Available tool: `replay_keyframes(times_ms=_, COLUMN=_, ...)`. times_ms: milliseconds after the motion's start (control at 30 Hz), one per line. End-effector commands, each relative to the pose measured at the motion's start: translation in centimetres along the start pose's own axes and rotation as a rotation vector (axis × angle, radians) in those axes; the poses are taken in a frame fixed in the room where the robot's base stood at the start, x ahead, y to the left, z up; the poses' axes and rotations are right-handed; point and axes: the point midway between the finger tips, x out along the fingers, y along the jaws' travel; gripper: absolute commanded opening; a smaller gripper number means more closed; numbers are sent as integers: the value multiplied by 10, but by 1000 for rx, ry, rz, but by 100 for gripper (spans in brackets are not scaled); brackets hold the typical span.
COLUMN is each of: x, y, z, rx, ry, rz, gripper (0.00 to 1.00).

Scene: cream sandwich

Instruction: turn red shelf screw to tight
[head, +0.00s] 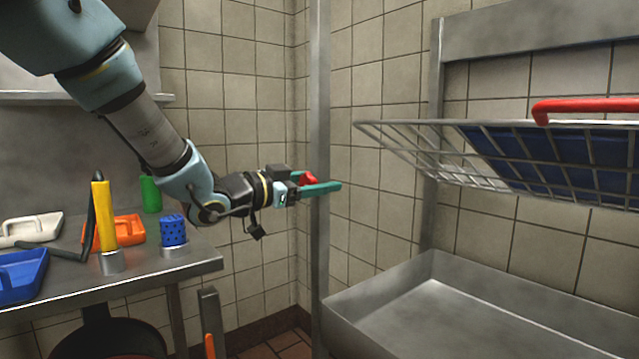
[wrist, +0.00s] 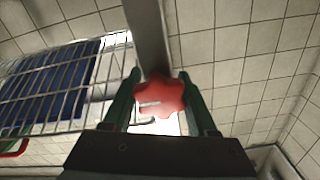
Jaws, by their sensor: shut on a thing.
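The red shelf screw (wrist: 160,97) is a star-shaped knob in front of a grey metal post (wrist: 146,35). My gripper (wrist: 162,92) has its two green fingers on either side of the knob and is shut on it. In the head view my gripper (head: 322,188) reaches across the upright post (head: 319,100), and part of the red screw (head: 308,179) shows between the fingers. The rest of the screw is hidden by the fingers, and its thread is not visible.
A wire shelf (head: 400,135) with a blue panel (head: 560,160) and a red handle (head: 585,105) hangs at the right, above a metal sink (head: 440,305). A metal table (head: 150,262) at the left holds a yellow-handled tool (head: 104,215), a blue perforated cup (head: 173,230) and coloured trays.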

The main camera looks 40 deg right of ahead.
Motion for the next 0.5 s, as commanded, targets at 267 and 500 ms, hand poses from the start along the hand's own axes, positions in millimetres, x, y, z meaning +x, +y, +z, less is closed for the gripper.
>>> replay_keyframes(times_ms=267, x=0, y=0, z=0, rx=0, ry=-1, rz=0, gripper=87)
replay_keyframes(times_ms=500, x=0, y=0, z=0, rx=0, ry=0, rz=0, gripper=88)
